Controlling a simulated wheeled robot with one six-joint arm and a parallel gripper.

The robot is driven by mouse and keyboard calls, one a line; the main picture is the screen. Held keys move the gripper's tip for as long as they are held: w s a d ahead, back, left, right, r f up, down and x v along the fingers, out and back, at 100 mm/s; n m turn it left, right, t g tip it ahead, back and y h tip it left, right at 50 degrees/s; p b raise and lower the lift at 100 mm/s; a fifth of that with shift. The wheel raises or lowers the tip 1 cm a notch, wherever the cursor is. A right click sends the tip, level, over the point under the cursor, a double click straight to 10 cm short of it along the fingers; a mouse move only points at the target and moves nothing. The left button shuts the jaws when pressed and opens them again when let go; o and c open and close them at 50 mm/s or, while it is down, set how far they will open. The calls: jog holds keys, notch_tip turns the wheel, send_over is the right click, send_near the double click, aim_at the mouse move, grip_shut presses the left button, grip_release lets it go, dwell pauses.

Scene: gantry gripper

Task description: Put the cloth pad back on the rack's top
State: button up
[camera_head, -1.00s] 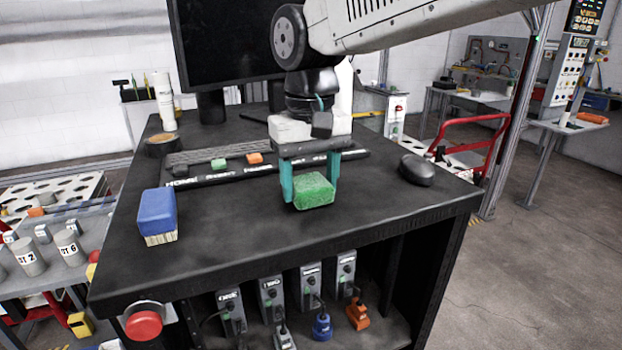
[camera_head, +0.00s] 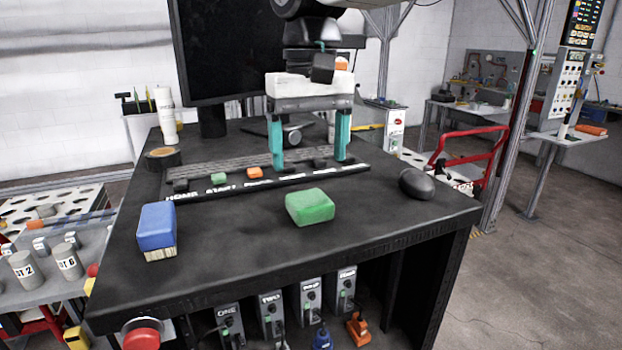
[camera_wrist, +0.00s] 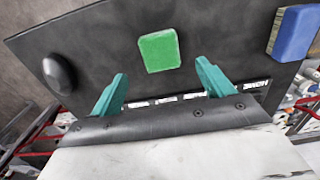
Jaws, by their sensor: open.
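A green pad (camera_head: 310,207), which I take for the cloth pad, lies flat on the black rack's top (camera_head: 240,255), near its front middle. It also shows in the wrist view (camera_wrist: 159,51), beyond the fingertips and apart from them. My gripper (camera_head: 309,162) has two teal fingers spread wide with nothing held between them. In the head view it hangs above and behind the pad, over the keyboard strip.
A blue brush (camera_head: 157,226) stands on the top at the left, and a black mouse (camera_head: 417,184) at the right. A labelled strip (camera_head: 270,183) and a monitor (camera_head: 228,50) are behind. A red button (camera_head: 141,336) sits at the front left.

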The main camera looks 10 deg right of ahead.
jog(key=shift+r, duration=2)
jog(key=s+d+f+m, duration=0.1)
jog(key=s+d+f, duration=0.35)
jog(key=d, duration=0.25)
jog(key=s+d+f+m, duration=0.1)
jog(key=s+d+f, duration=0.35)
jog(key=d, duration=0.35)
jog(key=s+d+f+m+t, duration=0.1)
jog(key=s+d+f, duration=0.5)
jog(key=s+f, duration=0.4)
jog(key=shift+s, duration=0.25)
